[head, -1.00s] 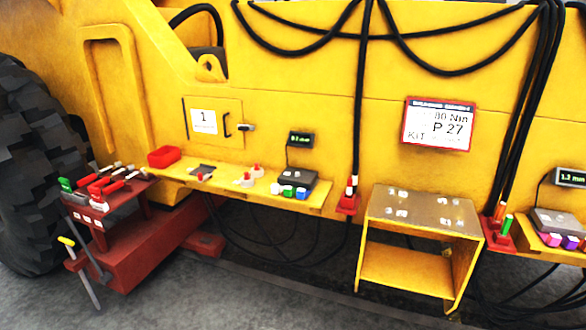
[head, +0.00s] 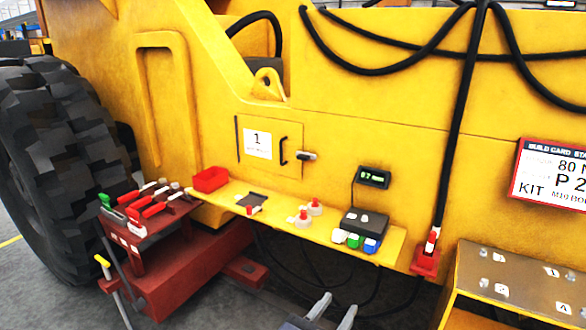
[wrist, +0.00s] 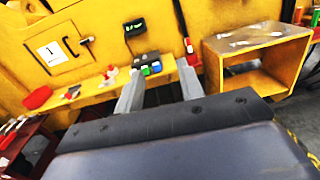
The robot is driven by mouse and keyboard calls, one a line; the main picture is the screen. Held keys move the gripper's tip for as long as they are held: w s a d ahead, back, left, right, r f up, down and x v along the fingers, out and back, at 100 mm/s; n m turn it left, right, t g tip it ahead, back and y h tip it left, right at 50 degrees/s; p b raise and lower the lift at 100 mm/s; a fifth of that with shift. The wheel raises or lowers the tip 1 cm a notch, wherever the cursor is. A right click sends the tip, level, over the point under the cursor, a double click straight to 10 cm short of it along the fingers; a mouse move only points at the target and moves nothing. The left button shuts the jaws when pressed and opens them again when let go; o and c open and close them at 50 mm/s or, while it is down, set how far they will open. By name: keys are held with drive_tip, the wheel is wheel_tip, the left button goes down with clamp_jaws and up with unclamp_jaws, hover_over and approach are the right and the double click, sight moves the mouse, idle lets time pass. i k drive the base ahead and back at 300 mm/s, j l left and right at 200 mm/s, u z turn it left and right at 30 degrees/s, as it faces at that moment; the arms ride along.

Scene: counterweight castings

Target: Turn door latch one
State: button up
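Door one (head: 270,148) is a yellow square panel marked with a white "1" label (head: 257,144), set in the yellow machine side. It looks shut. Its latch (head: 306,155), a small grey and dark piece, sits at the door's right edge, beside a black curved handle (head: 284,151). The door also shows at upper left in the wrist view (wrist: 60,52). My gripper (head: 333,308) is at the bottom of the head view, below and well apart from the latch. In the wrist view its two fingers (wrist: 158,88) stand apart with nothing between them.
A yellow shelf (head: 390,241) below the door carries a red bin (head: 210,179), a black gauge box (head: 364,224) and coloured blocks. A red tool stand (head: 160,265) is at left, a metal-topped table (head: 480,261) at right. Black cables hang down the side.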

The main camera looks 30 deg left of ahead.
sight(300, 155)
drive_tip(key=i+j+u, duration=0.1)
drive_tip(key=i+j, duration=1.6)
